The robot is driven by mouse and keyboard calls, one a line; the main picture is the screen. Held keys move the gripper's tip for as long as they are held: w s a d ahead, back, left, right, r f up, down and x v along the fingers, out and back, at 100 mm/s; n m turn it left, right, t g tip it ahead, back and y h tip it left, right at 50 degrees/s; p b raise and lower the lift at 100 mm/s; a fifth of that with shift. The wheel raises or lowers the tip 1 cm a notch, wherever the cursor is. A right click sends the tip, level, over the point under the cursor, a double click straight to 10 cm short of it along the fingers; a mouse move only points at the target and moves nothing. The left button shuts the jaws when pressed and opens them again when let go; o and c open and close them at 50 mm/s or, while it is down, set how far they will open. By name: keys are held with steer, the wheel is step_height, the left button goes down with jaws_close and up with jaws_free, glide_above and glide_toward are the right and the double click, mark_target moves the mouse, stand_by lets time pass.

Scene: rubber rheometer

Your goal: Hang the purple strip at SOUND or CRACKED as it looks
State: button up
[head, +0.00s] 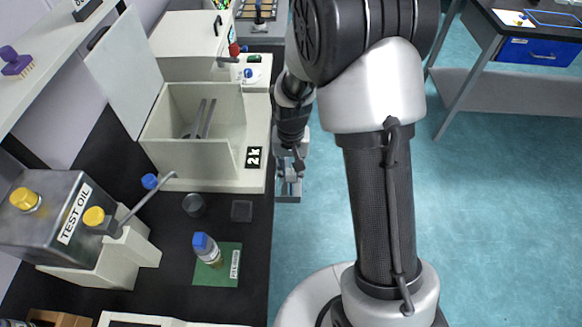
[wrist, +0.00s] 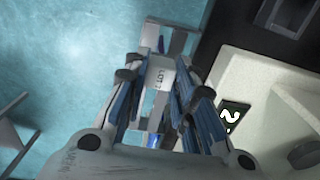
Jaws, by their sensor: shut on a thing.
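My gripper (head: 291,165) hangs beside the bench's right edge, over the floor. The frame also shows below the fingers in the head view (head: 288,190). A small blue-purple bit (wrist: 161,45) shows inside the frame; I cannot tell whether it is the purple strip. No SOUND or CRACKED sign is readable in either view.
An open pale bath (head: 190,135) marked "2 k" stands left of my gripper. A TEST OIL can (head: 45,215), a blue-capped bottle (head: 206,248) on a green mat (head: 228,268) and a dark block (head: 241,211) are on the bench.

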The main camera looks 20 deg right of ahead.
steer(key=shift+f+b, duration=0.5)
steer(key=shift+f, duration=0.45)
steer(key=o, duration=1.1)
steer(key=shift+r, duration=0.1)
steer(key=shift+o, duration=0.2)
steer(key=shift+r, duration=0.1)
steer(key=shift+r+p, duration=2.5)
steer(key=shift+r, duration=0.4)
